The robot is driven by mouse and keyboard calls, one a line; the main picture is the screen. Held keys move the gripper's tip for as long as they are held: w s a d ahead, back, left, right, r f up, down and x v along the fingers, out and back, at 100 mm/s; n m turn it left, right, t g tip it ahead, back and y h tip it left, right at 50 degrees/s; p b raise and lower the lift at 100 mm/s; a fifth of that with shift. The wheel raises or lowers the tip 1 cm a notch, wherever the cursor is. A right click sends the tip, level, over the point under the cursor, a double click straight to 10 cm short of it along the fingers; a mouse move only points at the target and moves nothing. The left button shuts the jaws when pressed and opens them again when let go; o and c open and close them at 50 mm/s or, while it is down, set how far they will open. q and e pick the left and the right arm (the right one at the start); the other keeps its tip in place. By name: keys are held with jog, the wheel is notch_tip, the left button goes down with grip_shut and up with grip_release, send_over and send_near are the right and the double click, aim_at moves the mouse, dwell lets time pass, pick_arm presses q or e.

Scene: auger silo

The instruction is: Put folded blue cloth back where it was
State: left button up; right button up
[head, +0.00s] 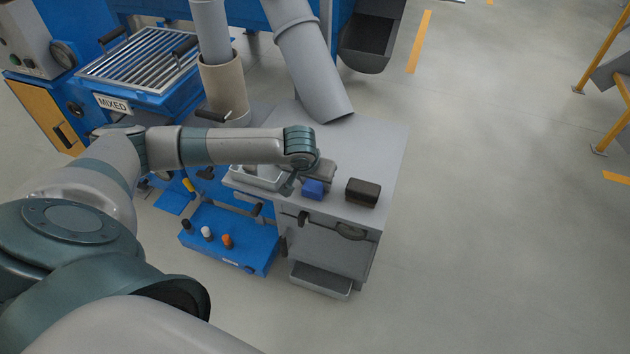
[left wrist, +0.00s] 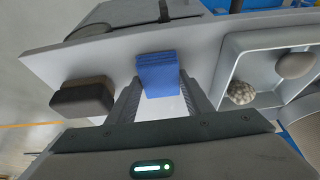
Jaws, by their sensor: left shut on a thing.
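The folded blue cloth (head: 314,189) is at the grey cabinet top, near its front edge. In the left wrist view the cloth (left wrist: 158,74) sits between the two fingers. My left gripper (head: 304,186) is shut on it, and the wrist view shows the fingers (left wrist: 158,92) on both sides of the cloth. The head view does not show clearly whether the cloth touches the top. My right gripper is not in view.
A dark block (head: 362,192) lies right of the cloth on the cabinet top (head: 385,145). A tray (left wrist: 228,75) with two roundish items is on the other side. A blue panel (head: 215,250) with several small knobs stands lower left. Open floor lies to the right.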

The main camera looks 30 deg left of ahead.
pick_arm(q)
jog(key=o, duration=1.3)
jog(key=shift+c, duration=0.2)
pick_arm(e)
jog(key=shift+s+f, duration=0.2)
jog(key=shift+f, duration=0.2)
pick_arm(q)
jog(key=shift+s+r, duration=0.1)
jog(key=shift+r, duration=0.25)
jog(key=p+v, duration=0.1)
jog(key=v, duration=1)
jog(key=shift+r, duration=0.15)
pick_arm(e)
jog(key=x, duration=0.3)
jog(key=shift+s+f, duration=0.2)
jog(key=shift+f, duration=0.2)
pick_arm(q)
jog(key=shift+s, duration=0.15)
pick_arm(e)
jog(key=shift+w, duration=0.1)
